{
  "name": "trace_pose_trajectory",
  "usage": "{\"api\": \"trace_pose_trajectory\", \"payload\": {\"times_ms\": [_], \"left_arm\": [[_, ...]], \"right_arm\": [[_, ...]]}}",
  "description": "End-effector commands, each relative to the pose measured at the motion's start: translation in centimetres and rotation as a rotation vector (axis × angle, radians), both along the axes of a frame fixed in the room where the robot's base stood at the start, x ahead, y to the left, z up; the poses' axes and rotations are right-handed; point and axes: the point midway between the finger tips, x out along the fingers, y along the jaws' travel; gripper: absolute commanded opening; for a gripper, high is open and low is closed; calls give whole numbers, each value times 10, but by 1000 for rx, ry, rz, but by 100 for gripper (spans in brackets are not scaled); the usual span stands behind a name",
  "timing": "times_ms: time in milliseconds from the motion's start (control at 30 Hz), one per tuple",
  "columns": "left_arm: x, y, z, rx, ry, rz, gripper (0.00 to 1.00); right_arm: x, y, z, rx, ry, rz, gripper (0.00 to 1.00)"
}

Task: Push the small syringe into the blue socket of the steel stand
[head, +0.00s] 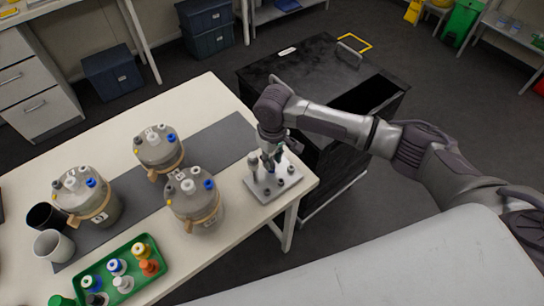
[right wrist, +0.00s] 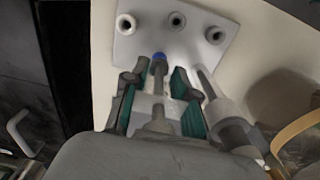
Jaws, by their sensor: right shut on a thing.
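The steel stand (head: 262,194) is a light plate with several round sockets at the right corner of the table. It also fills the top of the right wrist view (right wrist: 142,42). The blue socket (right wrist: 158,56) shows just beyond my fingertips. My right gripper (head: 271,156) points down over the stand, and its teal-padded fingers (right wrist: 154,88) are shut on the small grey syringe (right wrist: 159,74). The syringe's far end lines up with the blue socket and overlaps it in view; I cannot tell how deep it sits. My left gripper is out of view.
A larger syringe (head: 253,166) stands upright in the stand, close beside my fingers, also in the right wrist view (right wrist: 222,108). Bioreactor vessels (head: 195,208) and a green tray (head: 98,272) of bottles stand to the left. A black cabinet (head: 310,75) is behind.

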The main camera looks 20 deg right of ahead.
Motion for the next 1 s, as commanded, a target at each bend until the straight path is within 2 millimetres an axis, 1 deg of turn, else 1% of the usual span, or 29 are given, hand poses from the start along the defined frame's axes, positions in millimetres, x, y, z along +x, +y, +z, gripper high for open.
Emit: {"api": "trace_pose_trajectory", "payload": {"times_ms": [367,400,533,567,1000], "left_arm": [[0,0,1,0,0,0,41],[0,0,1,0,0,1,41],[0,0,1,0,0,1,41],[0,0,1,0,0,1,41],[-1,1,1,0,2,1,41]], "right_arm": [[0,0,-4,0,1,0,0],[0,0,-4,0,1,0,34],[0,0,-4,0,1,0,56],[0,0,-4,0,1,0,57],[0,0,-4,0,0,0,57]]}}
